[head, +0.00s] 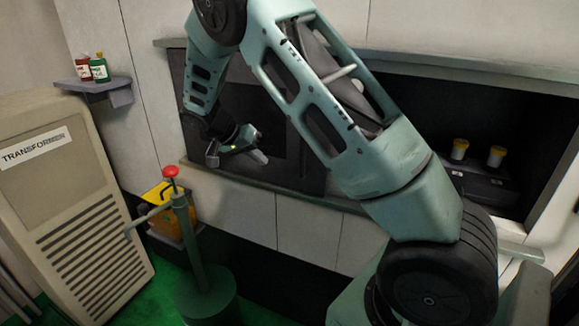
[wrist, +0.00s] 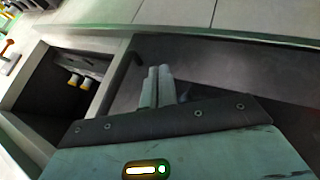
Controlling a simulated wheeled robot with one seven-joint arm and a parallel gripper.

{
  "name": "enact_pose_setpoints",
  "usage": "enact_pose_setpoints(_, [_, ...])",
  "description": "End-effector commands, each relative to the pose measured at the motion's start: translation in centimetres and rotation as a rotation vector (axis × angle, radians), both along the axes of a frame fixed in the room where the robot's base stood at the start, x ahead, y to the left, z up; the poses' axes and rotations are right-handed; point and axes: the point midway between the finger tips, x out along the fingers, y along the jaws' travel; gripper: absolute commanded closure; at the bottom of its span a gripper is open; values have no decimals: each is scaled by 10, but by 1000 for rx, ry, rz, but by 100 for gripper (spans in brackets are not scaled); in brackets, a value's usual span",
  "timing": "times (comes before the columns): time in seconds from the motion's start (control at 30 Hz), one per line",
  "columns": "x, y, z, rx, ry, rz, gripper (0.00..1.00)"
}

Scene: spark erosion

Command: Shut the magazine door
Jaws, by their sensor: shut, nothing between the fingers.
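The magazine door looks like a dark flat panel (head: 284,112) covering the left part of a long wall recess; it fills the right side of the wrist view (wrist: 225,75). A dark upright bar, perhaps its handle (wrist: 122,74), stands near its edge beside the opening. The magazine opening (wrist: 38,92) is uncovered and shows at the right in the head view (head: 420,100). My gripper (head: 258,157) is in front of the panel, shut and empty. In the wrist view its fingers (wrist: 158,72) lie together, just right of the bar; I cannot tell whether they touch anything.
Two yellow-and-white cups (head: 459,149) (head: 496,156) stand on a dark block inside the opening. A green post with a red knob (head: 171,171) stands in front, near a yellow container (head: 175,222). A beige transformer cabinet (head: 65,190) and a bottle shelf (head: 95,86) are at left.

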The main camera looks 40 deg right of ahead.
Motion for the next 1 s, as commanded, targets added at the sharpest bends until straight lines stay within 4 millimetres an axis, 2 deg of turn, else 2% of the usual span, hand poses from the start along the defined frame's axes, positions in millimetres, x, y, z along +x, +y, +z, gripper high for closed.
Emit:
enact_pose_setpoints(0.4, [-20, -51, -62, 5, 6, -1, 100])
enact_pose_setpoints(0.5, [-33, -58, -55, 5, 4, -1, 100])
enact_pose_setpoints(0.7, [-48, -67, -55, 5, 2, 1, 100])
enact_pose_setpoints(1.0, [-52, -70, -57, 5, 1, 1, 100])
